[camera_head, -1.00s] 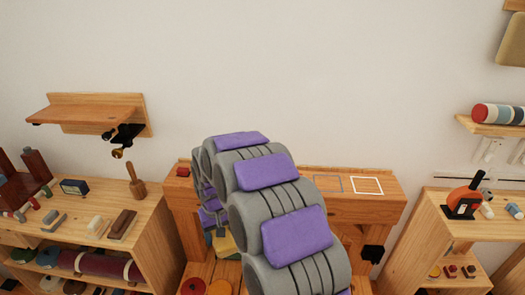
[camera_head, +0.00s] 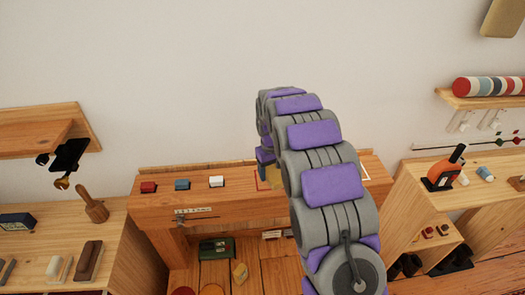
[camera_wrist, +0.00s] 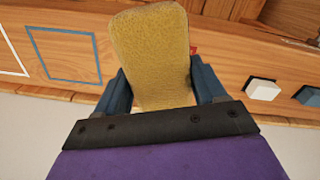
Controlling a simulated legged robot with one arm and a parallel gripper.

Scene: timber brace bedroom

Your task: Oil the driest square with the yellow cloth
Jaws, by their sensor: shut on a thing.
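My gripper (camera_head: 265,160) is shut on the yellow cloth (camera_wrist: 150,55), a thick, rounded pad held between its blue fingers. The cloth also shows as a small patch in the head view (camera_head: 274,180), over the wooden bench top by the red-outlined square (camera_head: 261,181). I cannot tell whether it touches the wood. Most of the red square is hidden by the cloth and my arm. The blue-outlined square (camera_wrist: 99,62) and white-outlined square (camera_wrist: 27,62) show in the wrist view. In the head view my arm hides the blue one. Which square is driest is not clear.
A red block (camera_head: 148,187), a blue block (camera_head: 182,184) and a white block (camera_head: 216,181) stand along the bench's left part. A low back strip and the wall lie behind. Shelves with tools flank both sides. A green box (camera_head: 216,246) sits below.

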